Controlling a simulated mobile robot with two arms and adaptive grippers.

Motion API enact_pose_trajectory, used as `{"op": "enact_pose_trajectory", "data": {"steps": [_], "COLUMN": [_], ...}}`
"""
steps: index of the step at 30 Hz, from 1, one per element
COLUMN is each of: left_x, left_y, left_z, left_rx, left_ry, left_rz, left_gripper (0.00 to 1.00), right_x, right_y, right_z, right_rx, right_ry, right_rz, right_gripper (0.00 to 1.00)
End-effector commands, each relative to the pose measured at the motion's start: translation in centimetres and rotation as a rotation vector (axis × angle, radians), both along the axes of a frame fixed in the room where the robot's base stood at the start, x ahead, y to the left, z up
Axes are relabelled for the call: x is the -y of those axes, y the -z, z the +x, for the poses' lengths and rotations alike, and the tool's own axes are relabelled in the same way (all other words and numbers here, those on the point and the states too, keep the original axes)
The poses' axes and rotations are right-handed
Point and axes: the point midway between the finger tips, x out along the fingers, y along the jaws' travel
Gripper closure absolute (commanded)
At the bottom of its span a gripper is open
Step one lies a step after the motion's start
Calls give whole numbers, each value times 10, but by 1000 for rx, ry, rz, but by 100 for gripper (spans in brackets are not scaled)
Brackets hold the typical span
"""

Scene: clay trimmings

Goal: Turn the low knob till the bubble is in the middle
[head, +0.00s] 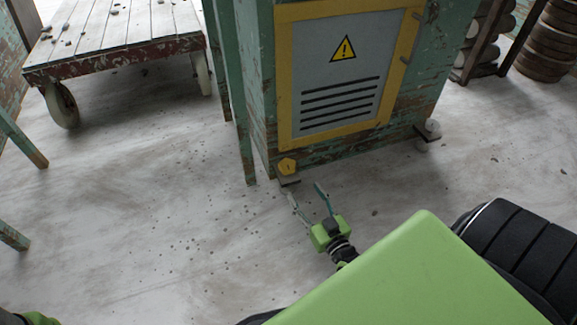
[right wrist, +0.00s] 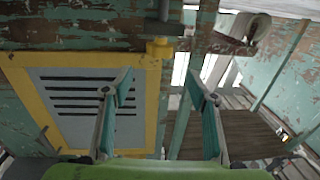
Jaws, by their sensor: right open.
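A small yellow knob (head: 287,167) sits low at the front left corner of the green cabinet (head: 262,95), just above a foot plate. My right gripper (head: 305,190) is open and empty, its fingers pointing at the knob from the front, a short way off. In the right wrist view, which is upside down, the yellow knob (right wrist: 160,48) shows beyond and between the two open fingertips (right wrist: 157,82), not touched. A pale grey knob (head: 432,126) sits at the cabinet's right foot. I cannot make out any bubble.
The cabinet front has a yellow-framed grey panel (head: 335,65) with slots and a warning sign. A wooden cart (head: 115,57) on wheels stands back left. Stacked round things (head: 548,40) stand back right. The floor (head: 150,200) in front is open, with scattered crumbs.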

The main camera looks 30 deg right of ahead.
Motion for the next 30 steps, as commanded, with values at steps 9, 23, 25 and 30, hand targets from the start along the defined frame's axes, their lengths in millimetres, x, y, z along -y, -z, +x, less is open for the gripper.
{"op": "enact_pose_trajectory", "data": {"steps": [9, 23, 25, 30], "left_x": [1, 0, 0, 1], "left_y": [31, 65, 65, 64], "left_z": [-10, -11, -10, -8], "left_rx": [22, 24, 22, 17], "left_ry": [7, 8, 7, 6], "left_rz": [-1, -2, -2, -2], "left_gripper": [72, 72, 72, 72], "right_x": [8, 19, 19, 19], "right_y": [5, 2, 1, 0], "right_z": [61, 127, 130, 131], "right_rx": [9, 5, 5, 4], "right_ry": [-2, -3, -3, -3], "right_rz": [-1, -2, -3, -3], "right_gripper": [47, 47, 47, 47]}}
